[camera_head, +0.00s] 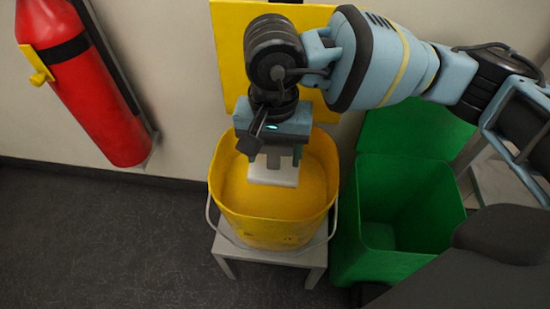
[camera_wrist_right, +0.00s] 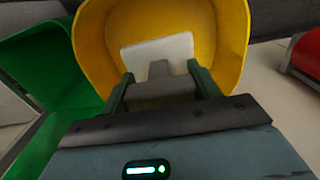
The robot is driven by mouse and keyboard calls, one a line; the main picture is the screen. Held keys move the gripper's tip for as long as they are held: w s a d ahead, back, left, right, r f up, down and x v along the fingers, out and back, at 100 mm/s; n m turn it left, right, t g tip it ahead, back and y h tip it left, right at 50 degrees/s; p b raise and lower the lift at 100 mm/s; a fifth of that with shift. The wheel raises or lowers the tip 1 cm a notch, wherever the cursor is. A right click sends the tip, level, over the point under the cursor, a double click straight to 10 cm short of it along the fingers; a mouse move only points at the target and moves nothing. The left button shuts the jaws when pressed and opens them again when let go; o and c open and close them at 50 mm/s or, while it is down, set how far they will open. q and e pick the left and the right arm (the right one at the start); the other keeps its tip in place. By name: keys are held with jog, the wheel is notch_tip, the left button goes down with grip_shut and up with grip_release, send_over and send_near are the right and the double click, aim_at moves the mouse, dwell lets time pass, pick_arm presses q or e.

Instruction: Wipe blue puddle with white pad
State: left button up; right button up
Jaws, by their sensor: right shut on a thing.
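The white pad (camera_head: 275,174) is held by my right gripper (camera_head: 274,158), whose jaws are shut on it. The pad hangs over the open mouth of the yellow bucket, at or just below its rim; its exact height is hard to tell. In the right wrist view the white pad (camera_wrist_right: 158,54) shows beyond the fingers (camera_wrist_right: 158,88), with the bucket around it. No blue puddle shows in either view. My left gripper is not in view.
The yellow bucket (camera_head: 270,232) stands on a small grey stool (camera_head: 312,262). A green open bin (camera_head: 400,205) stands close on its right. A red fire extinguisher (camera_head: 95,105) hangs on the wall at left. Dark floor (camera_head: 100,240) at left is clear.

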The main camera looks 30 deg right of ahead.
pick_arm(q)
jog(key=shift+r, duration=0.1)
pick_arm(e)
jog(key=shift+r, duration=0.2)
jog(key=o, duration=0.5)
jog(key=shift+c, duration=0.2)
jog(key=c, duration=0.4)
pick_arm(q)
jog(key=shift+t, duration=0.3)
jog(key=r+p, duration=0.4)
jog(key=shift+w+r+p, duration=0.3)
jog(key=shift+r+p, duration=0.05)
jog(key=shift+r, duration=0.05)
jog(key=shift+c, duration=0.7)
pick_arm(e)
jog(key=shift+o, duration=0.2)
jog(key=s+d+r+n, duration=0.5)
jog(key=s+r+n, duration=0.1)
jog(key=s, duration=0.2)
jog(key=shift+s+d+n, duration=0.35)
jog(key=shift+n, duration=0.05)
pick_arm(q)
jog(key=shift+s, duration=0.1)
pick_arm(e)
jog(key=shift+a, duration=0.1)
